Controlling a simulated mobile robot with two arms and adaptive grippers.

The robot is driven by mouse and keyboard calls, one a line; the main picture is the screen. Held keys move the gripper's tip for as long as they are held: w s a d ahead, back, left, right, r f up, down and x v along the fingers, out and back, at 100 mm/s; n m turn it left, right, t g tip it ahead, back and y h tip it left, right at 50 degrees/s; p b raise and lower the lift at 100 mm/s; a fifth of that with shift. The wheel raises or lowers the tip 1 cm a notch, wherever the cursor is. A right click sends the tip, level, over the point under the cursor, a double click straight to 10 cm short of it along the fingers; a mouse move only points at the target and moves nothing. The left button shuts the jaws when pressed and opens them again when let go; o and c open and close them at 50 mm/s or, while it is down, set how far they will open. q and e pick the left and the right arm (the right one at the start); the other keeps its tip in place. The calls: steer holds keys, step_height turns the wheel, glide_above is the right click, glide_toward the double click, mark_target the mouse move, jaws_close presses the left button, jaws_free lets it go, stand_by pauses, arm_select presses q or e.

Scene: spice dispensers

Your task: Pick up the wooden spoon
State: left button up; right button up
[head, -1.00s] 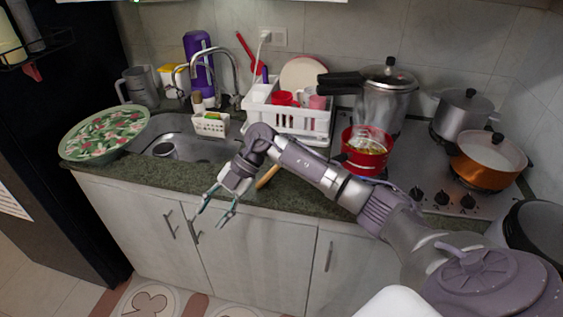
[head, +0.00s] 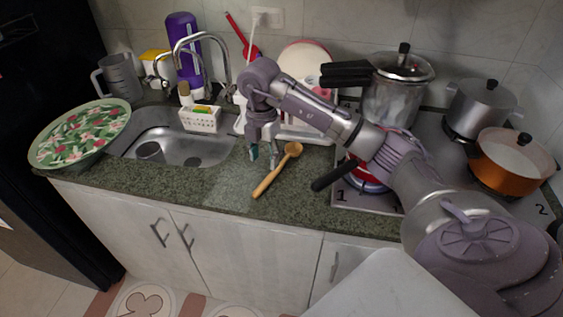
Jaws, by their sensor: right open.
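The wooden spoon (head: 275,172) lies on the green stone counter (head: 225,182), between the sink and the stove. Its round bowl points to the back right and its handle to the front left. My right gripper (head: 263,152) points down behind and left of the spoon, close to the spoon's bowl. It is open and nothing shows between its fingers. Whether the fingertips touch the counter I cannot tell. My left gripper is not in the view.
A sink (head: 175,138) is to the left, with a floral tray (head: 80,135) beyond it. A white dish rack (head: 310,132) stands partly behind my arm. A black pan handle (head: 333,175) sticks out right of the spoon. Pots stand on the stove (head: 425,150). The counter left of the spoon is clear.

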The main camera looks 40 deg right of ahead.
mark_target(268, 177)
steer(key=shift+w+d+f, duration=0.1)
steer(key=shift+f, duration=1.05)
steer(key=shift+s+d+f+p, duration=0.1)
steer(key=shift+f+p, duration=0.3)
steer(key=shift+f, duration=0.15)
steer(key=shift+s+d+f+p, duration=0.1)
steer(key=shift+f+p, duration=0.3)
steer(key=shift+f, duration=0.15)
step_height(268, 177, down, 2)
steer(key=shift+f, duration=0.25)
steer(key=shift+d+f, duration=0.1)
steer(key=shift+f, duration=0.15)
steer(key=shift+c, duration=0.3)
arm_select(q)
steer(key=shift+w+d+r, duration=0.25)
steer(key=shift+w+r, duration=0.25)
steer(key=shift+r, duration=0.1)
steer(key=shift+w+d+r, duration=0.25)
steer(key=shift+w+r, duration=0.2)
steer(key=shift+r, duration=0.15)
arm_select(e)
jaws_close()
